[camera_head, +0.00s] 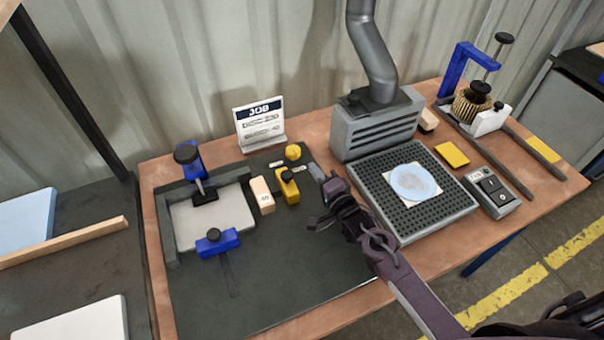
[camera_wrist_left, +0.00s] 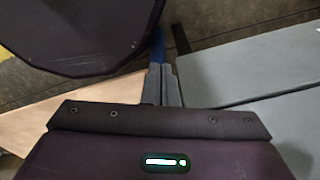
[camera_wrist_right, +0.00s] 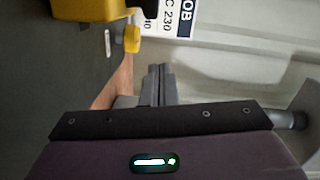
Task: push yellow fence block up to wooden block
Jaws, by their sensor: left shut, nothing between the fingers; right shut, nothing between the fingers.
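The yellow fence block (camera_head: 291,192) with a black knob stands on the dark mat. The pale wooden block (camera_head: 261,194) stands just left of it; whether they touch or a thin gap is left I cannot tell. My right gripper (camera_head: 316,172) is shut and empty, to the right of the fence block and apart from it. In the right wrist view, its closed fingers (camera_wrist_right: 158,85) are below a large yellow part of the fence block (camera_wrist_right: 85,10). My left gripper (camera_wrist_left: 161,85) is shut and empty in the left wrist view, away from both blocks.
A round yellow knob (camera_head: 293,152) sits behind the fence block. A light plate (camera_head: 212,217) with blue clamps (camera_head: 217,241) lies left of the wooden block. A job sign (camera_head: 260,129) stands behind. A grey extractor (camera_head: 377,125) and perforated plate (camera_head: 440,207) are at right.

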